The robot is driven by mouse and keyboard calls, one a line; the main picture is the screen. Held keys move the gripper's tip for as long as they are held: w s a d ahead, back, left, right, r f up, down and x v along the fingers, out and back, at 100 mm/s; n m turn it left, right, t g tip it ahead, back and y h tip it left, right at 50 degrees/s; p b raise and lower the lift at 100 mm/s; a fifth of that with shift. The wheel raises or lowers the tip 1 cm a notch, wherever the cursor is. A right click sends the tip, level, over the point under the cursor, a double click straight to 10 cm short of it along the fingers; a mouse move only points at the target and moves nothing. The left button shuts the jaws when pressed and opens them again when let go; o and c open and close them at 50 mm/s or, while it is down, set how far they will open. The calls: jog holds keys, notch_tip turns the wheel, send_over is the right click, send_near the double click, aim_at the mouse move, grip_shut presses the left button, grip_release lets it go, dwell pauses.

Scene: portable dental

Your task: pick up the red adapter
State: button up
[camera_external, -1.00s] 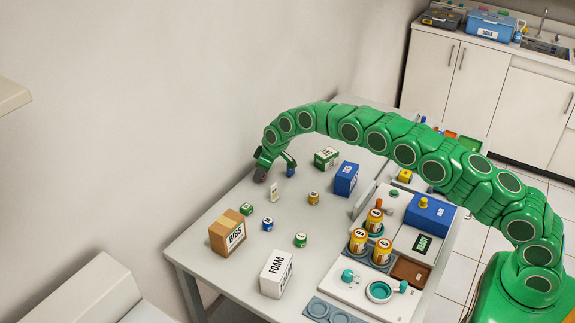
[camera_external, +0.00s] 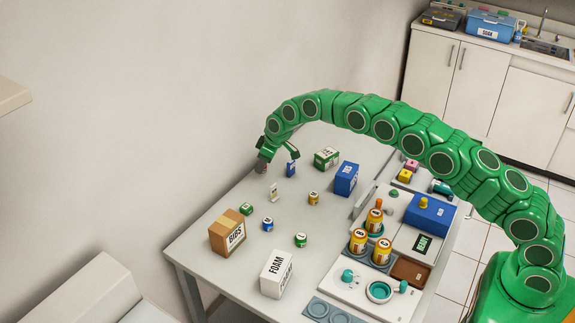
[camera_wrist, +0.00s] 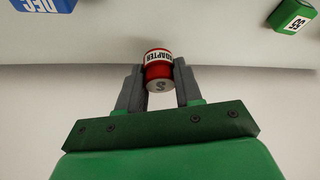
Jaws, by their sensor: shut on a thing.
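The red adapter (camera_wrist: 158,72) is a small red cylinder with a white label reading ADAPTER and a grey end marked S. In the wrist view it sits between the two grey fingers of my gripper (camera_wrist: 159,84), which is shut on it. In the external view my gripper (camera_external: 262,166) is near the table's far left edge, by the wall. The adapter is mostly hidden there by the fingers.
A BIBS box (camera_external: 228,238), a FOAM box (camera_external: 276,276), a blue box (camera_external: 346,179) and a green box (camera_external: 326,158) stand on the table (camera_external: 205,255).

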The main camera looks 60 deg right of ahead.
jog(key=s+r, duration=0.8)
jog(key=s, duration=0.4)
jog(key=shift+s+a+r, duration=0.2)
jog(key=shift+s+a, duration=0.05)
jog(key=shift+s, duration=0.15)
jog(key=shift+a, duration=0.1)
